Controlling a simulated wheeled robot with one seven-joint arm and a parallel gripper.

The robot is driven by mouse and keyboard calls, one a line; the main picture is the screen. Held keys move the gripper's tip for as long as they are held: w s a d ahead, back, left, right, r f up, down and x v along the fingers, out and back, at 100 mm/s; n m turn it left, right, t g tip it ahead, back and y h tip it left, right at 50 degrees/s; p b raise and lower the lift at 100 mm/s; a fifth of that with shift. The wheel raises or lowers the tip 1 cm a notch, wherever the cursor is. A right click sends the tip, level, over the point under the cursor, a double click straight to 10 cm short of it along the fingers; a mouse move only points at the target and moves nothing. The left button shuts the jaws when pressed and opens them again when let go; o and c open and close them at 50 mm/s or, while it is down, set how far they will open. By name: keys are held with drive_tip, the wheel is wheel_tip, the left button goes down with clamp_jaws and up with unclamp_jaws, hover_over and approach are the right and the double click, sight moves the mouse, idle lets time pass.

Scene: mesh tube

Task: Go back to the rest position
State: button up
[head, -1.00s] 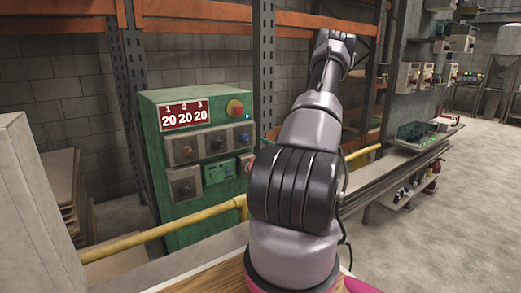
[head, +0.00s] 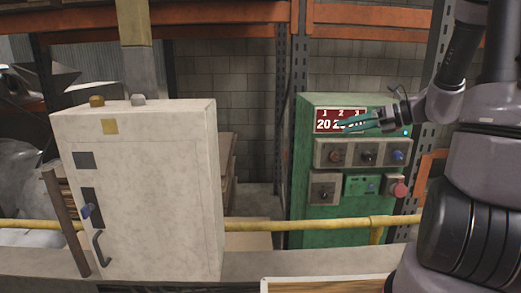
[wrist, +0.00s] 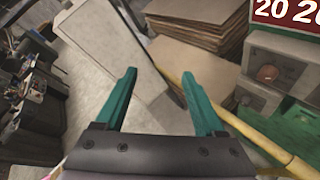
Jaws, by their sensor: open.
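My gripper (head: 362,124) is in the right half of the head view, in front of the red number display of the green control box (head: 299,150). It covers part of the digits. In the wrist view its two teal fingers (wrist: 160,105) stand wide apart with nothing between them. My arm comes in from the right edge of the head view. Below the display, the green box carries several knobs and a red button (head: 399,189).
A pale cabinet (head: 150,190) with a blue knob and handle stands at left. A yellow rail (head: 265,225) runs across the front of the green box. Brown stacked boards (wrist: 200,22) show in the wrist view. Orange shelving (head: 230,22) stands behind.

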drive_tip(key=s+r+n+h, duration=0.5)
drive_tip(key=s+n, duration=0.4)
drive_tip(key=n, duration=0.4)
drive_tip(key=s+a+r+n+t+h, duration=0.1)
drive_tip(key=s+r+n+h, duration=0.4)
drive_tip(key=s+n, duration=0.4)
drive_tip(key=r+n, duration=0.1)
drive_tip(key=n, duration=0.2)
drive_tip(key=shift+n, duration=0.4)
drive_tip(key=shift+s+a, duration=0.1)
